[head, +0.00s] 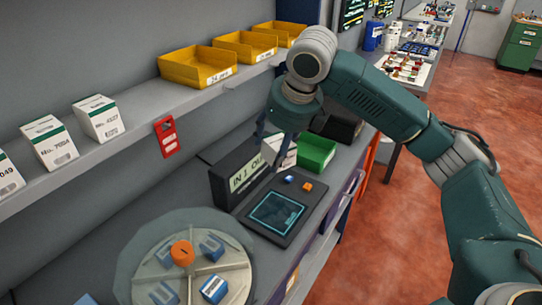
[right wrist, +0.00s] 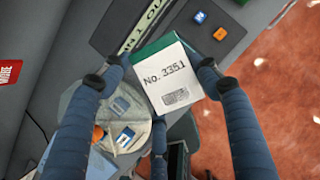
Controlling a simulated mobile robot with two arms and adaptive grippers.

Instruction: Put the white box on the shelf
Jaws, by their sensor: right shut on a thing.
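The white box (right wrist: 172,78) has a green top band and the print "No. 3351". It fills the middle of the right wrist view, between the blue fingers of my right gripper (right wrist: 165,90), which is shut on it. In the head view the box (head: 287,152) shows partly, behind the fingers of my right gripper (head: 272,145), over the back of the bench. The grey shelf (head: 143,103) runs along the wall at left, above the bench. My left gripper is not in view.
White boxes (head: 98,118) stand on the shelf's left part and yellow bins (head: 197,66) on its right part, with a bare stretch between. A red tag (head: 166,137) hangs at the shelf edge.

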